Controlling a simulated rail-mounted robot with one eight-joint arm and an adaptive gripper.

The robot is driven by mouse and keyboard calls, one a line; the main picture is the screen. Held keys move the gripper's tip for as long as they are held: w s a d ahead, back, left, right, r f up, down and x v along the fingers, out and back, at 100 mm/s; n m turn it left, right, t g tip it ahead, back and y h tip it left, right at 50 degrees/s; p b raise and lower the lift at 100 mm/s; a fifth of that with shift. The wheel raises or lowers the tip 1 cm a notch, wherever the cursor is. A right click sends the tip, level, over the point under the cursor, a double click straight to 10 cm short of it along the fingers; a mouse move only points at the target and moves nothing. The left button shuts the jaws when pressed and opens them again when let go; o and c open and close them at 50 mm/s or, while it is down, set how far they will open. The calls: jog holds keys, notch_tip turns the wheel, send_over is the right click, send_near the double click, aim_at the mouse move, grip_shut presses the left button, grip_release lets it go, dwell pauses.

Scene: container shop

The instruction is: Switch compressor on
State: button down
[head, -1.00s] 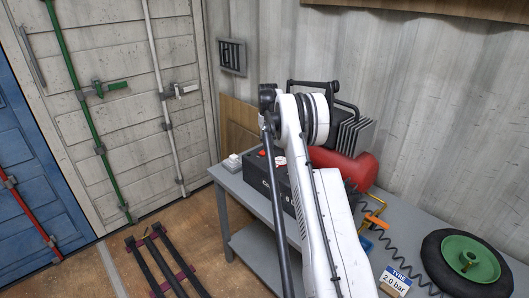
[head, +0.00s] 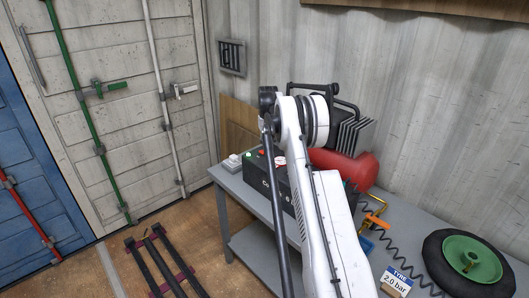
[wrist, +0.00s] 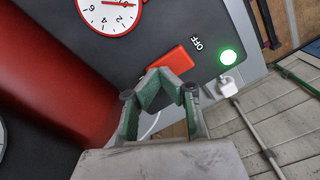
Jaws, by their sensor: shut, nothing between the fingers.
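The compressor's dark control panel (head: 270,180) stands on the bench, with its red tank (head: 352,168) behind my arm. In the wrist view the panel (wrist: 135,50) carries a red rocker switch (wrist: 172,62), with the word OFF beside its upper right end. A round lamp (wrist: 228,57) on the panel glows green. My gripper (wrist: 170,82) is shut and empty, with its fingertips right at the near edge of the switch; I cannot tell if they touch it. In the head view my gripper is hidden behind my arm.
A white-faced gauge (wrist: 108,8) is at the panel's top left. A white plug (wrist: 227,86) sits beside the panel. A wheel with a green hub (head: 466,262), an orange air tool (head: 375,219) with a coiled hose and a 2.0 bar sign (head: 396,281) lie on the bench's right.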

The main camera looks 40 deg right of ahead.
jog(key=shift+r, duration=0.15)
jog(key=shift+r+p, duration=0.9)
jog(key=shift+r, duration=2.5)
